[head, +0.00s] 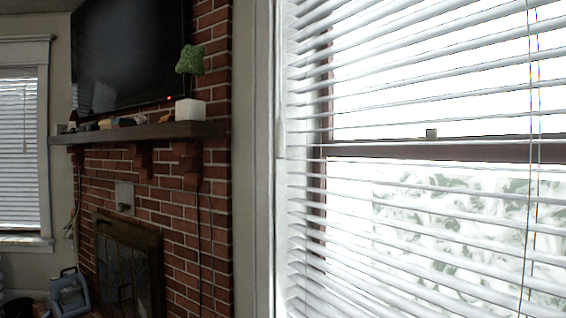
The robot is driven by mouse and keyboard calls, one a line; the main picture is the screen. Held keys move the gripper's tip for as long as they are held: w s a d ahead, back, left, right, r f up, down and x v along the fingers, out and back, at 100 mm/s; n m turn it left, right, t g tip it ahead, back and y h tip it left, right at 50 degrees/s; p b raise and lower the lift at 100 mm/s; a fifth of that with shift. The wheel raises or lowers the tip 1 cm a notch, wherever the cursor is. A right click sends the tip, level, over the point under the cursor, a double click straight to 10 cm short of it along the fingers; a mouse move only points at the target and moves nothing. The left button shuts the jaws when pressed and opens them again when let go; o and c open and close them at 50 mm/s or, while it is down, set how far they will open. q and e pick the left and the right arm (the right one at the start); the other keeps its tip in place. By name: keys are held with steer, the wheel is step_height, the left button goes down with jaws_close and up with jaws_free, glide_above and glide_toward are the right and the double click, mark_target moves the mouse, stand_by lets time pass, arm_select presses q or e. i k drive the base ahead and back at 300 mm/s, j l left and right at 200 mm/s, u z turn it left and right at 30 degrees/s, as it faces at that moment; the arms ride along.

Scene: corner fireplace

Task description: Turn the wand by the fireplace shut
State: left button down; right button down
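A large window at the right has white horizontal blinds (430,220). Their slats are tilted open, and bright light and foliage show between them. Thin lines, cords or a wand (532,120), hang down near the right edge; I cannot tell which. A smaller window with white blinds (15,160) is at the far left, beyond the fireplace. A thin hanging line shows on it (25,120), too small to identify. The brick fireplace (160,215) stands between the two windows. Neither of my grippers is in view.
A dark wooden mantel (150,131) juts out from the brick, with a white planter (190,110) and small items on it. A television (130,50) hangs above. A blue-grey container (70,293) stands on the floor at the lower left.

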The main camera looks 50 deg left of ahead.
mark_target(281, 126)
steer(key=u, duration=1.5)
